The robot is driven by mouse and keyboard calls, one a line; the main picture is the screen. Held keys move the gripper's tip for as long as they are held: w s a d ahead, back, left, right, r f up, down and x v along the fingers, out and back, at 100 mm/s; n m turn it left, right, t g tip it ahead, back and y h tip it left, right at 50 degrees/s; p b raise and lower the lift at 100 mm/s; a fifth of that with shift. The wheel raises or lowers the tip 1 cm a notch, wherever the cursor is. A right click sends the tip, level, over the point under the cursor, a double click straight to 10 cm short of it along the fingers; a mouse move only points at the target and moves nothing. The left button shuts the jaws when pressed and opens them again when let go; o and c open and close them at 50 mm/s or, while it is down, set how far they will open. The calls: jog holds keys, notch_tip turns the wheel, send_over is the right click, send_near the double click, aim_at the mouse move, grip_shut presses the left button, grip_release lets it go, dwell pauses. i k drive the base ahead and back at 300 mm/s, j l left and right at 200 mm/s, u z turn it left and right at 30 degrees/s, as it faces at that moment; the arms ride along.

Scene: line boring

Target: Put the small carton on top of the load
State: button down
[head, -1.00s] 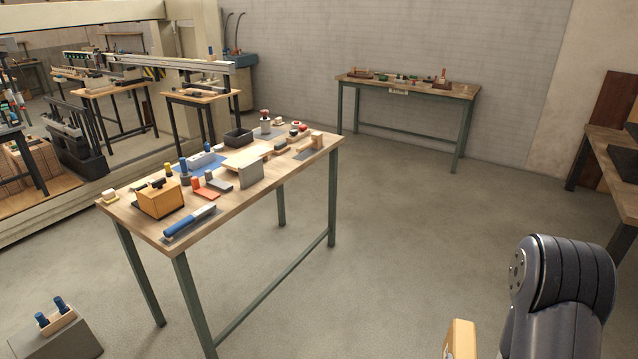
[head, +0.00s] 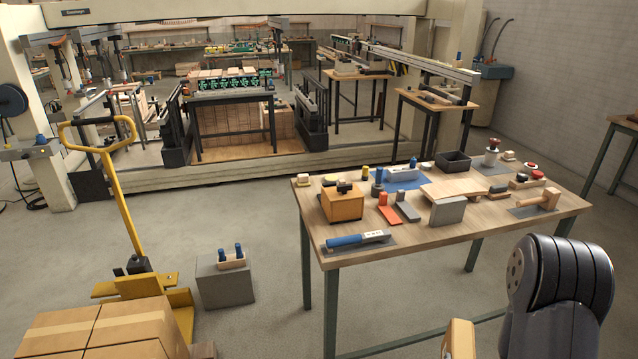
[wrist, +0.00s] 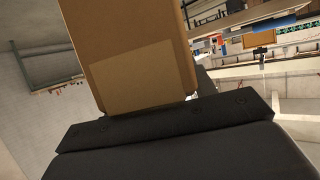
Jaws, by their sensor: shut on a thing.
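The small carton (wrist: 140,75) is plain brown cardboard with a paler patch. In the wrist view it stands out from the dark edge of my gripper (wrist: 165,118), which is shut on it. A tan corner of the carton (head: 459,340) shows at the bottom of the head view, beside my dark arm. My fingertips are hidden there. The load (head: 95,330) is a block of taped brown cartons at the bottom left, on a yellow pallet truck (head: 118,205). Its lower part is cut off by the picture. The held carton is well to the right of the load, apart from it.
A workbench (head: 470,235) with tools and small parts stands between middle and right. A grey block (head: 226,284) with a small blue-pegged holder sits on the floor beside the truck. The truck's tall handle rises behind the load. Floor between block and bench is clear.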

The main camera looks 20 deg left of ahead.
aim_at(126, 322)
jog(key=i+j+u, duration=0.1)
jog(key=i+u, duration=0.15)
jog(key=u, duration=0.15)
jog(key=i+u, duration=0.5)
jog(key=u, duration=0.25)
jog(key=i+u, duration=0.35)
jog(key=i+j+u, duration=0.1)
jog(key=i+u, duration=0.65)
jog(key=i+l+u, duration=0.1)
jog(key=i+u, duration=0.25)
jog(key=i+l, duration=0.05)
